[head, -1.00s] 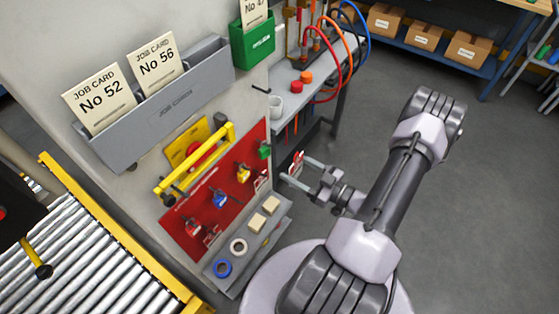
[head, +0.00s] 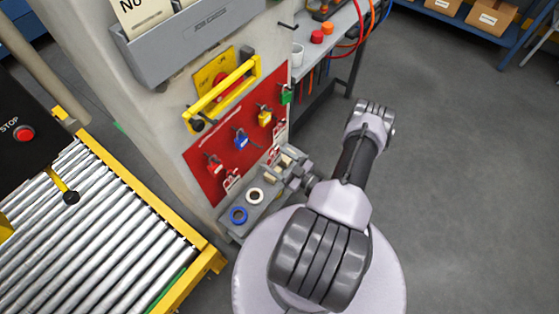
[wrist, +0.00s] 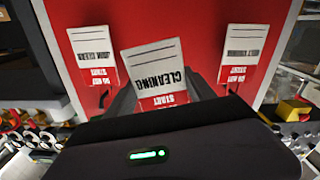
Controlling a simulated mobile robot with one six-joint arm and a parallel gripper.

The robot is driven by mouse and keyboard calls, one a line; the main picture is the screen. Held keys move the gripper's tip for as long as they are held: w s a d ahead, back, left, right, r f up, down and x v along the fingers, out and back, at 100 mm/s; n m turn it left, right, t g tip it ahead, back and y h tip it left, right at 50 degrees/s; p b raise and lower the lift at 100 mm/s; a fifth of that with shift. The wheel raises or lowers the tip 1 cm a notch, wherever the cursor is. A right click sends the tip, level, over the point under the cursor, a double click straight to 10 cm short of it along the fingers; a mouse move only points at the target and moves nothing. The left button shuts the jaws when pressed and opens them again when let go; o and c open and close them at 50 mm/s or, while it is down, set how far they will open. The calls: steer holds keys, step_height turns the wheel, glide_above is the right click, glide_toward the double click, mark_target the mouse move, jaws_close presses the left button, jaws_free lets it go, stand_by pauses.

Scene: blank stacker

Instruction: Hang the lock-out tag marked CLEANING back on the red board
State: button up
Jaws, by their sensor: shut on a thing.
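The tag marked CLEANING (wrist: 153,68) is white with a red lower band and reads upside down in the wrist view. My gripper (wrist: 161,96) is shut on it, with a dark finger at each side. The red board (wrist: 197,20) fills the view behind it. I cannot tell whether the tag touches the board or a hook. Two similar tags hang on the board, one on the left (wrist: 94,55) and one on the right (wrist: 240,52). In the head view, my gripper (head: 284,165) is at the lower right of the red board (head: 209,180), above the grey ledge.
Red, blue, yellow and green padlocks (head: 241,140) hang on the board above the tags. A yellow handle bar (head: 222,93) juts out above. The ledge below holds a blue tape roll (head: 238,215), a white roll (head: 255,195) and pale blocks. A roller conveyor (head: 85,230) stands at left.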

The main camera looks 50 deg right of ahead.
mark_target(253, 149)
steer(key=shift+w+a+f, duration=0.1)
steer(key=shift+w+a, duration=0.05)
steer(key=shift+w, duration=1.1)
steer(key=shift+w+a+f, duration=0.1)
steer(key=shift+w, duration=1.15)
steer(key=shift+w+f+b, duration=0.65)
steer(key=shift+f+b, duration=0.05)
steer(key=shift+b, duration=0.4)
steer(key=o, duration=1.4)
steer(key=shift+o, duration=0.2)
